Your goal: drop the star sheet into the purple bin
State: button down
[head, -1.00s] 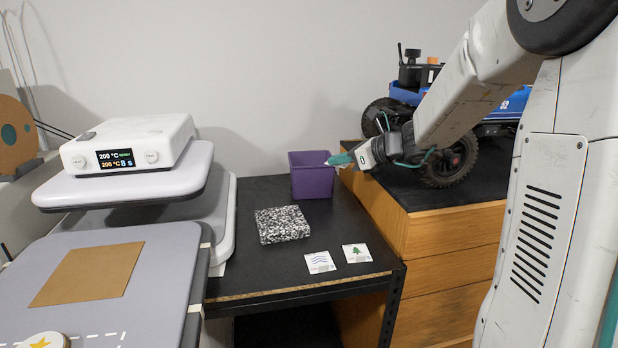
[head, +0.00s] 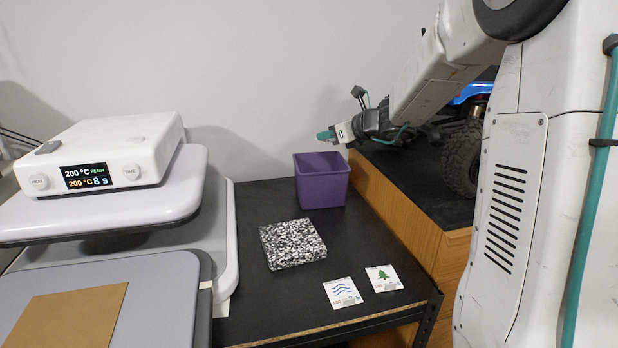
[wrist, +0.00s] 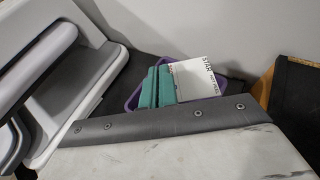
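The star sheet (wrist: 197,78) is a white card printed "STAR", seen in the wrist view right beside the teal fingertips. My gripper (wrist: 158,87) appears shut on its edge, though the grip itself is partly hidden. In the head view my gripper (head: 326,135) points left, above the purple bin (head: 322,185), with a gap below it; the sheet cannot be made out there. The bin stands upright at the back of the black table. Its rim also shows in the wrist view (wrist: 131,101), behind and below the fingers and sheet. The bin's floor is hidden.
A speckled block (head: 292,244), a wave card (head: 342,293) and a tree card (head: 382,278) lie on the black table (head: 250,205). A white heat press (head: 110,150) stands left. Wooden drawers (head: 400,215) and the blue crawler (head: 470,95) are close on the right.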

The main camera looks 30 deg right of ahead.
aim_at(322, 178)
jog(key=shift+w+d+f, duration=0.1)
jog(key=shift+d+f, duration=0.05)
jog(key=shift+f, duration=0.5)
jog(key=shift+a+f, duration=0.2)
jog(key=shift+f, duration=0.95)
jog(key=shift+a+f, duration=0.2)
jog(key=shift+f, duration=0.95)
jog(key=c, duration=1.6)
grip_release()
